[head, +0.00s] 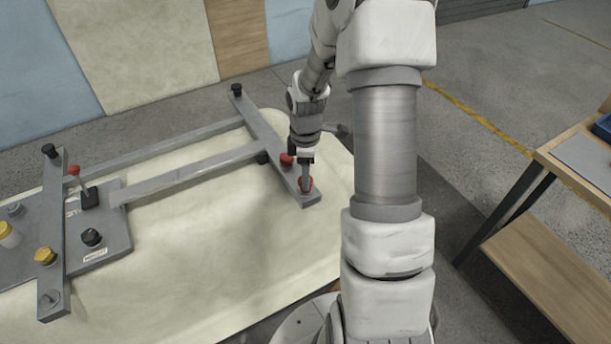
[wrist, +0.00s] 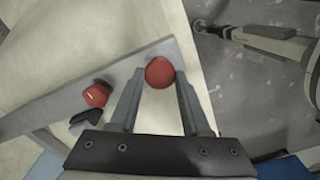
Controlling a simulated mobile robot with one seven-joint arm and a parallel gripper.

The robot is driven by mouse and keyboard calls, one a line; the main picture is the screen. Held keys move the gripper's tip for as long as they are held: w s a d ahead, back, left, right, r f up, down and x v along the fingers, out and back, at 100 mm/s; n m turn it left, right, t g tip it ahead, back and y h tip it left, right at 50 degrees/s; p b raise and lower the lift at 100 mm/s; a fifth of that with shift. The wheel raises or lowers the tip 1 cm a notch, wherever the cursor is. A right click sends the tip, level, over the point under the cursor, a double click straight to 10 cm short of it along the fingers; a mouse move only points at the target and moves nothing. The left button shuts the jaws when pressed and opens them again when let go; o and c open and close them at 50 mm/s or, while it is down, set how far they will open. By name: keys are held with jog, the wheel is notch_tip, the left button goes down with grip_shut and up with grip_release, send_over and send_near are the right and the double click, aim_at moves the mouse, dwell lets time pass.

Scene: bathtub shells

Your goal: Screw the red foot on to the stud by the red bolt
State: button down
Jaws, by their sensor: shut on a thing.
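The red foot (head: 305,185) is at the near end of the right grey crossbar (head: 268,142). My gripper (head: 306,178) is above it, pointing down, with its fingers shut on the foot. In the wrist view the round red foot (wrist: 159,72) sits between the two fingertips (wrist: 159,78), over the end of the bar. The stud under it is hidden. The red bolt (head: 287,159) is on the same bar, a little farther back; in the wrist view it (wrist: 96,95) lies to the left, beside a black lever-like part (wrist: 86,120).
The frame lies on a pale shell (head: 240,235). A left crossbar (head: 52,215) carries a black knob (head: 49,150). A wooden workbench (head: 570,165) stands right.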

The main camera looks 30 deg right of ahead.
jog(key=m, duration=0.4)
jog(key=shift+b, duration=0.35)
jog(key=m, duration=0.3)
jog(key=shift+c, duration=1.4)
grip_release()
jog(key=shift+c, duration=0.8)
jog(key=n+p, duration=0.1)
jog(key=n, duration=0.5)
jog(key=shift+r+p, duration=0.15)
jog(key=shift+p, duration=0.15)
jog(key=n+p, duration=0.2)
jog(key=n, duration=0.3)
jog(key=shift+p, duration=0.4)
jog(key=shift+n, duration=0.9)
